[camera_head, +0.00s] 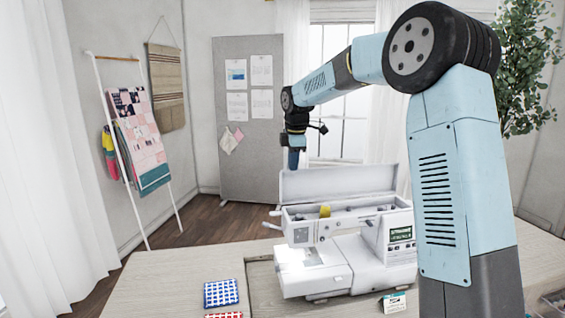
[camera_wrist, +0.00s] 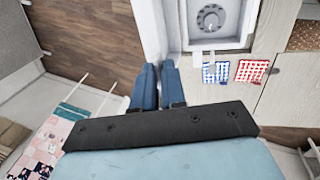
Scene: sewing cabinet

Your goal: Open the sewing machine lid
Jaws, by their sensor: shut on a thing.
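The white sewing machine (camera_head: 345,268) sits on the table with its green display at the right. Its lid (camera_head: 345,182) stands raised along the back of the machine, and the open top compartment (camera_head: 350,222) shows a yellow item inside. My gripper (camera_head: 293,163) is at the lid's left end, pointing down. In the wrist view, the two blue fingers of my gripper (camera_wrist: 158,70) are shut on the edge of the white lid (camera_wrist: 150,28). The exact contact is partly hidden behind the fingers.
A blue patterned fabric square (camera_head: 222,293) and a red one (camera_head: 225,315) lie at the table's front. A small card (camera_head: 394,303) lies right of them. A fabric rack (camera_head: 140,160) and a grey board (camera_head: 248,150) stand behind. The table's left side is clear.

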